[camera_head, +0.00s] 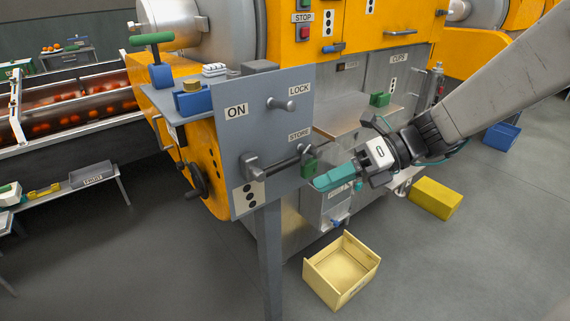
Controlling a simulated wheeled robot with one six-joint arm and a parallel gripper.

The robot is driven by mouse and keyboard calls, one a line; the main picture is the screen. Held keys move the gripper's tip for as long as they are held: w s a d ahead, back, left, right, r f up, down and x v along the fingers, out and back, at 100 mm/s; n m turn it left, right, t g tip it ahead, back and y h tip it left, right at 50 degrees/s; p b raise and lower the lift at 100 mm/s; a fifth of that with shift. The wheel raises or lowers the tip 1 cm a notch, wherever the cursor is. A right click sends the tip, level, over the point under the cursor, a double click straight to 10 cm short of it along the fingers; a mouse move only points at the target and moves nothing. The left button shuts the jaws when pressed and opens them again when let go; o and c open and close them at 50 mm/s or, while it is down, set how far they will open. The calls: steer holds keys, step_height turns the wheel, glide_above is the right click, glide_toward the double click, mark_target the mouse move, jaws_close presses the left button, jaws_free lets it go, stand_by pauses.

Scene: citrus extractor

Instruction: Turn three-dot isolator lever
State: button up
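The isolator lever (283,162) is a dark bar on a grey upright panel (240,130). It runs right and slightly up from its pivot block (251,166) to a green grip (309,167) at the panel's right edge, just below the STORE label (299,134). A plate with three black dots (249,198) sits below the pivot. The ON label (236,110) is at upper left and the LOCK label (299,89) at upper right. My gripper (322,182), with teal fingers, is just right of and below the green grip. Its finger gap and any contact are unclear.
A grey peg (281,104) sticks out from the panel above the lever. A post (271,260) supports the panel. An open wooden crate (309,270) and a yellow box (435,199) lie on the floor. Steel machine housing (350,95) stands behind my gripper.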

mark_target(292, 164)
steer(key=w+f+m+t+y, duration=0.3)
steer(key=w+m+t, duration=0.1)
steer(key=w+m, duration=0.7)
steer(key=shift+m, duration=0.6)
steer(key=x, duration=0.5)
steer(key=s+x, duration=0.1)
steer(key=x, duration=0.1)
steer(key=shift+s+a+r, duration=0.15)
steer(key=shift+a+r, duration=0.05)
steer(key=shift+a, duration=0.15)
jaws_close()
